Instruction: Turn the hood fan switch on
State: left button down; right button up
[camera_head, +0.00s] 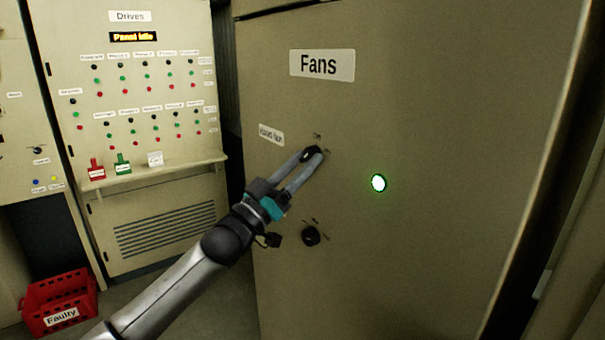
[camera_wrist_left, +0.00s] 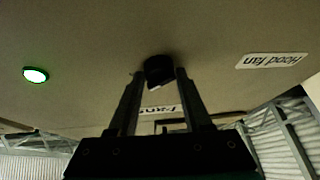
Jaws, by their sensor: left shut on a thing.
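The hood fan switch is a black rotary knob (camera_wrist_left: 158,71) on the beige Fans cabinet (camera_head: 440,110). My left gripper (camera_head: 312,154) is at this knob, with its two fingers on either side of it and shut on it. The fingers mostly hide the knob in the head view; its upper part shows in the left wrist view. A "Hood fan" label (camera_wrist_left: 272,60) is beside it. A round lamp (camera_head: 378,183) to the right of the knob glows green. My right gripper is not in view.
A second black knob (camera_head: 311,236) sits lower on the same cabinet, below my left gripper. A "Drives" panel (camera_head: 130,60) with buttons stands at the left, with coloured tags on its ledge. A red "Faulty" crate (camera_head: 60,300) is on the floor.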

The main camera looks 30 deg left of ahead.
pick_arm(q)
jog(key=shift+a+m+h+b, duration=0.1)
jog(key=shift+m+h+b, duration=0.5)
jog(key=shift+m+h, duration=0.95)
jog(key=shift+r+m+g, duration=0.1)
jog(key=shift+m+g, duration=0.2)
jog(key=shift+m, duration=0.35)
jog(key=shift+c, duration=1.8)
grip_release()
jog(key=shift+s+a+f, duration=0.15)
jog(key=shift+s+f, duration=0.2)
jog(key=shift+f, duration=0.1)
jog(key=b+v, duration=0.1)
jog(key=v, duration=1.3)
jog(key=shift+s+r+b, duration=0.15)
jog(key=shift+s+b, duration=0.05)
jog(key=shift+b, duration=0.2)
